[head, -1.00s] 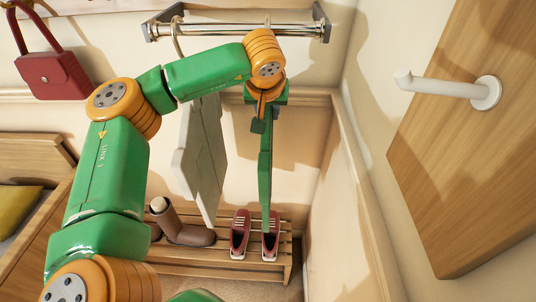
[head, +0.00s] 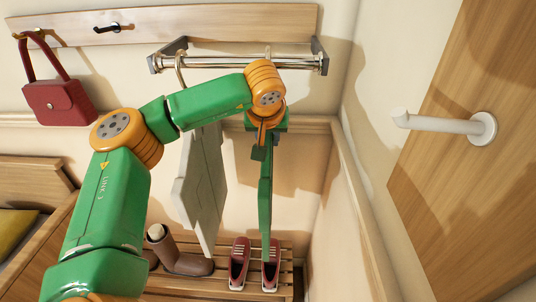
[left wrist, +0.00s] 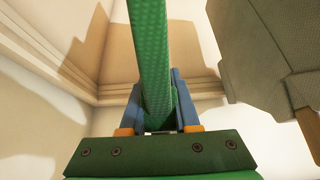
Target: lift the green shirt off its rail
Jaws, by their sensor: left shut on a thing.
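The green shirt (head: 265,195) hangs nearly edge-on to me under the right part of the metal rail (head: 225,64). In the left wrist view it is a narrow green textured strip (left wrist: 151,45). My left gripper (head: 260,150) is shut on the shirt near its upper part; its blue fingers (left wrist: 160,108) stand on both sides of the strip in the left wrist view. My arm covers the top of the shirt and most of its hanger, so I cannot tell whether the hook bears on the rail. My right gripper is not in view.
A pale grey garment (head: 203,195) hangs on the rail just left of the green shirt. Below are a slatted rack (head: 215,284), red shoes (head: 239,262) and a brown boot (head: 185,260). A white peg (head: 445,124) sticks out of a wooden panel at the right. A red bag (head: 60,100) hangs left.

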